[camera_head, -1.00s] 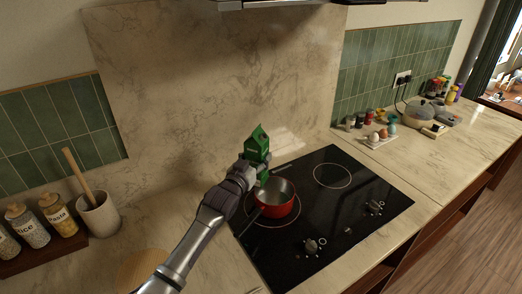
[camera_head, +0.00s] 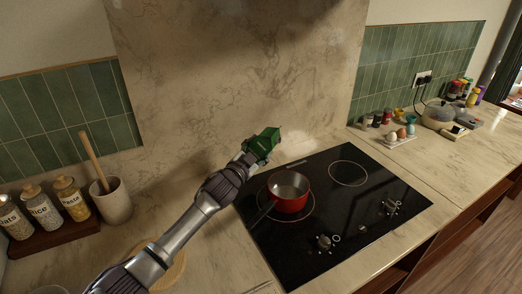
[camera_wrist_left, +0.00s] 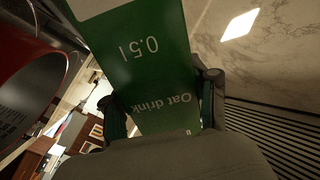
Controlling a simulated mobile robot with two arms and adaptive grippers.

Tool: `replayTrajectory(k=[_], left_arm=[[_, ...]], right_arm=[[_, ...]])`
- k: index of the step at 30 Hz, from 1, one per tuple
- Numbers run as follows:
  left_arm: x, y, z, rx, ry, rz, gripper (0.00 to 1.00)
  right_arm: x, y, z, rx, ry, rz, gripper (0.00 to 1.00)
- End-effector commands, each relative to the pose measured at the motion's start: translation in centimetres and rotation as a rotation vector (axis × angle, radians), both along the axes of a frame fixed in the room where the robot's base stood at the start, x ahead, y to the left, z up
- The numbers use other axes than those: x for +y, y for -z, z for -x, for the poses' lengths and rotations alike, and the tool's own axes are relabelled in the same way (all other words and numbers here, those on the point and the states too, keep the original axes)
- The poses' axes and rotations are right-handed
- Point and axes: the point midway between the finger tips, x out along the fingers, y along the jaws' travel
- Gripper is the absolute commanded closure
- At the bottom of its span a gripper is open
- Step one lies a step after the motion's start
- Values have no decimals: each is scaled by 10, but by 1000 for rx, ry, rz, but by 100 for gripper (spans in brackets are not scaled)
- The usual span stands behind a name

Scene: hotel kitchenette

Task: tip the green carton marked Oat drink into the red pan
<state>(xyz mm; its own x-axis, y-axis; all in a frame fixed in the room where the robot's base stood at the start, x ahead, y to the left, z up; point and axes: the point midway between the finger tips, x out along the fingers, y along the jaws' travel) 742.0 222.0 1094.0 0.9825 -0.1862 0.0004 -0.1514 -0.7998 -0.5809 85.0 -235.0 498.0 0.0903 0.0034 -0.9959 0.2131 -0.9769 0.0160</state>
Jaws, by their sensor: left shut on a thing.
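The green carton (camera_head: 264,142) is tilted over to the right, held above the back left of the hob. In the left wrist view the carton (camera_wrist_left: 150,65) shows "Oat drink" and "0.5 l" upside down. My left gripper (camera_head: 248,156) is shut on it, with a finger on each side of it in the left wrist view (camera_wrist_left: 163,108). The red pan (camera_head: 287,199) stands on the hob just below and right of the carton, and its inside looks empty. Its wall also shows at the left of the left wrist view (camera_wrist_left: 22,55). My right gripper is not in view.
The black hob (camera_head: 345,215) has a free ring behind right of the pan. An egg tray (camera_head: 396,141), small jars and a pot (camera_head: 437,115) stand at the back right. Storage jars (camera_head: 70,199) and a utensil crock (camera_head: 112,203) stand at the left.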

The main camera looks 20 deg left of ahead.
Motion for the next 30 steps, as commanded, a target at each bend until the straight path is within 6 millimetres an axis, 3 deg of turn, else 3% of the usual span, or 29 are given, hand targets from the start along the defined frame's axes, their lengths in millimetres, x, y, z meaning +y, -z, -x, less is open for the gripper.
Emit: replayTrajectory(k=[23,30], left_arm=[[4,47,-1,-19,1,-76,93],[10,55,-2,-52,0,-246,93]], right_arm=[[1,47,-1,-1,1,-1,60],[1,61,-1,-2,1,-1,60]])
